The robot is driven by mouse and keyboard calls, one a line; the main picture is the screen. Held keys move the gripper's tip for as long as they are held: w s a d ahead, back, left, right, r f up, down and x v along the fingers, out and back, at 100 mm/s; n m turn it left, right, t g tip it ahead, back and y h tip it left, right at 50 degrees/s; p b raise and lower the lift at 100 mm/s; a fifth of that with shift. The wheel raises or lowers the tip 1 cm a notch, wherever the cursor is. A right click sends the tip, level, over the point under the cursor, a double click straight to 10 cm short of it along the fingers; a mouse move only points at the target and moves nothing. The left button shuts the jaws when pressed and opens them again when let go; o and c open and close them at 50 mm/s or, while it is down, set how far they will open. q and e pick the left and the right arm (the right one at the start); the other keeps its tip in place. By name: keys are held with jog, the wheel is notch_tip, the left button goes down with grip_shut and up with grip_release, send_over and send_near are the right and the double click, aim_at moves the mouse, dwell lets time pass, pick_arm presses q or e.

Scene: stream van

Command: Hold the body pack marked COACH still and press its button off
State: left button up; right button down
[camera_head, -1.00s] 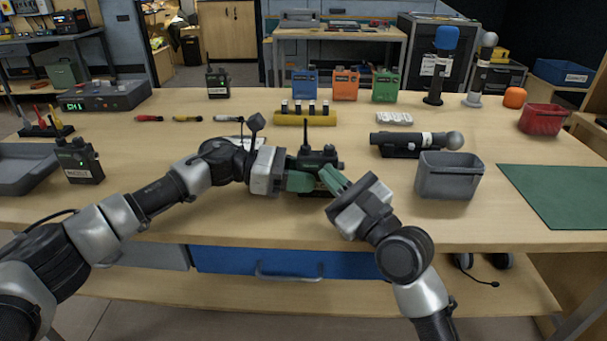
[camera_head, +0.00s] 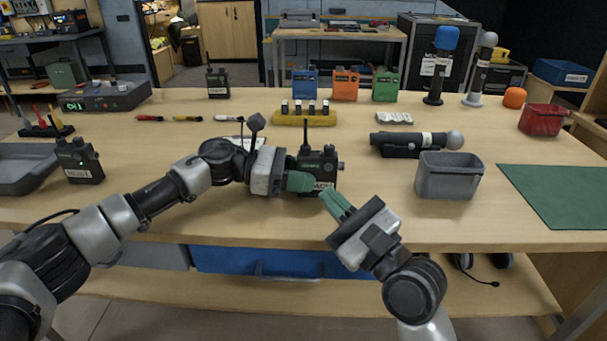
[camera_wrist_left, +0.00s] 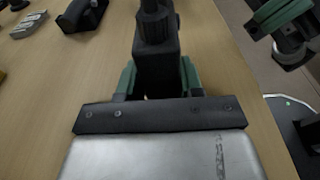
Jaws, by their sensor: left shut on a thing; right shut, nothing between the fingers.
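The black body pack (camera_head: 320,165) stands upright near the middle of the table's front part. Its white label is partly hidden by my left gripper, leaving only its last letters in view. My left gripper (camera_head: 302,181) is shut on the pack from the left. In the left wrist view the pack (camera_wrist_left: 157,68) sits between the green fingers. My right gripper (camera_head: 336,205) is shut and empty, just in front and to the right of the pack, apart from it. Its green fingers also show in the left wrist view (camera_wrist_left: 277,14). I cannot make out the button's state.
A microphone (camera_head: 415,141) lies in a black holder behind right, with a grey bin (camera_head: 448,176) beside it. A yellow battery block (camera_head: 304,118) stands behind the pack. Another body pack (camera_head: 79,162) stands at left. A green mat (camera_head: 560,194) lies at right.

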jog(key=shift+s, duration=0.2)
pick_arm(q)
jog(key=o, duration=1.1)
